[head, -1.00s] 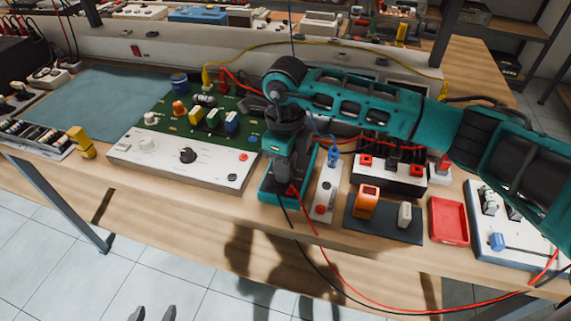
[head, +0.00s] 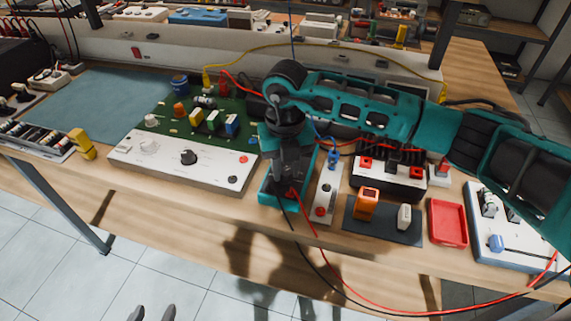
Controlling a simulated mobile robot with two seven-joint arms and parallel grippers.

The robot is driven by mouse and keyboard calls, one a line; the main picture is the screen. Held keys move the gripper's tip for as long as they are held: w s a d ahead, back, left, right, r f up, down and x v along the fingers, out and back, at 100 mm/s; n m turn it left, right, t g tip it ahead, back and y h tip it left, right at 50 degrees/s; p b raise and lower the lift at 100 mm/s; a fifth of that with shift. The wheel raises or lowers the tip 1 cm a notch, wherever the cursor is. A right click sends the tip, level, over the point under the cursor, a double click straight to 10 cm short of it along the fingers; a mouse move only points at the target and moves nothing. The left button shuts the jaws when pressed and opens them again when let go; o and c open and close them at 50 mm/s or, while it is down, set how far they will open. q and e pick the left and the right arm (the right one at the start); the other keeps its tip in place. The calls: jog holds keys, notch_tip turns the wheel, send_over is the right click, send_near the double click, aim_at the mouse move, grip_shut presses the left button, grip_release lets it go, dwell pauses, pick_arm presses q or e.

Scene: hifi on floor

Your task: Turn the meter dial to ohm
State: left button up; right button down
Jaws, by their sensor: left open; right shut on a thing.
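The meter (head: 265,195) is a teal-cased box lying on the bench near its front edge, with red and black leads at its front end. My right gripper (head: 287,182) points down over the meter from above and is shut on what appears to be its dial. The dial and its markings are hidden behind the gripper, so its setting cannot be read. My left gripper (head: 152,313) shows only as two grey fingertips, apart and empty, at the bottom edge, well in front of the bench.
A white panel with a black knob (head: 188,158) and a green circuit board lie left of the meter. A narrow white switch box (head: 327,190) stands close on its right. Beyond are an orange block (head: 366,204) and a red tray (head: 449,222). Leads loop across the front.

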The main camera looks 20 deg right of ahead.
aim_at(285, 171)
jog(key=m+p, duration=0.1)
jog(key=m, duration=0.5)
jog(key=shift+r, duration=0.15)
jog(key=m+p, duration=0.1)
jog(key=m, duration=0.2)
jog(key=shift+m, duration=0.4)
jog(key=shift+m+p, duration=0.6)
jog(key=shift+m, duration=0.7)
jog(key=c, duration=0.9)
grip_release()
jog(key=shift+o, duration=0.2)
notch_tip(285, 171, up, 13)
